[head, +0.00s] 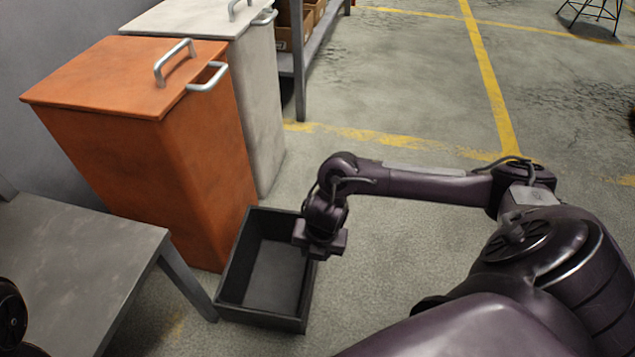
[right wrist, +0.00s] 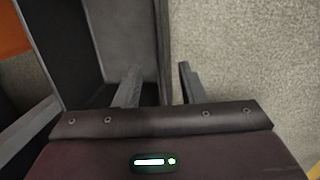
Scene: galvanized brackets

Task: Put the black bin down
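The black bin (head: 228,318) is an open, empty rectangular tray. In the head view it looks level and appears to sit on the floor between the grey table and my right arm. My right gripper (head: 318,252) is at the bin's right wall. In the right wrist view the bin (right wrist: 78,50) fills the left part, and my right gripper's fingers (right wrist: 158,84) straddle its wall, one inside and one outside. Gaps show between the fingers and the wall, so the gripper is open. My left gripper is out of view.
An orange lidded bin (head: 150,140) stands right behind the black bin, with a white lidded bin (head: 258,100) behind it. A grey table (head: 80,265) is close on the left. A shelf with boxes (head: 300,70) is at the back. Floor to the right is clear.

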